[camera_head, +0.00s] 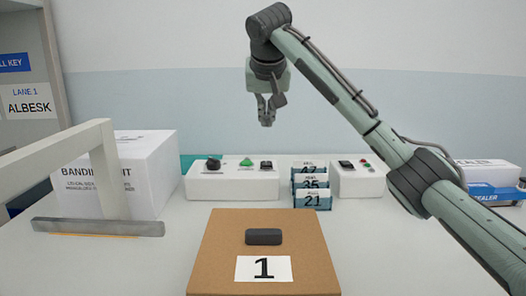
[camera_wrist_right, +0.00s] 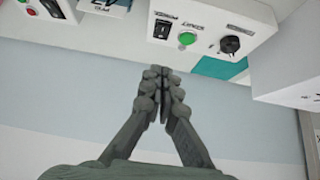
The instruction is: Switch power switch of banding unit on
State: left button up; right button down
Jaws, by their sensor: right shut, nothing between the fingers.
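The banding unit (camera_head: 120,175) is a white box with printed lettering at the left of the table. Beside it is a low white control panel (camera_head: 232,187) with a black knob, a green button and a black power switch (camera_head: 266,165) at its right end. The wrist view shows this switch (camera_wrist_right: 162,28) beside the green button (camera_wrist_right: 187,39) and the knob (camera_wrist_right: 229,44). My right gripper (camera_head: 267,117) is shut and empty, hanging above the panel near the switch, apart from it. Its fingertips (camera_wrist_right: 160,75) also show in the wrist view. My left gripper is not in view.
A second control box (camera_head: 357,182) with a switch and red and green buttons stands to the right. Number cards (camera_head: 312,199) stand between the two. A pale beam frame (camera_head: 50,155) spans the left.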

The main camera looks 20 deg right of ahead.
jog(key=shift+s, duration=0.15)
jog(key=p, duration=0.1)
send_over(266, 163)
jog(key=s, duration=0.3)
jog(key=f, duration=0.7)
jog(key=shift+w+a+f, duration=0.2)
jog(key=shift+a+f, duration=0.05)
jog(key=shift+f, duration=0.05)
notch_tip(266, 163, down, 3)
jog(key=shift+r, duration=0.2)
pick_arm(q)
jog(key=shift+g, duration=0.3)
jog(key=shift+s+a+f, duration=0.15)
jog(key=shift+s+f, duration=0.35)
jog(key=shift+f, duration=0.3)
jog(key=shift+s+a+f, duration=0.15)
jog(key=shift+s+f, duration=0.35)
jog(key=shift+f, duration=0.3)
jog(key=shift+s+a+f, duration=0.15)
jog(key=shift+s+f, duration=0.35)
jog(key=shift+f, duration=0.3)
pick_arm(e)
jog(key=shift+s+a+f, duration=0.1)
jog(key=shift+f, duration=0.75)
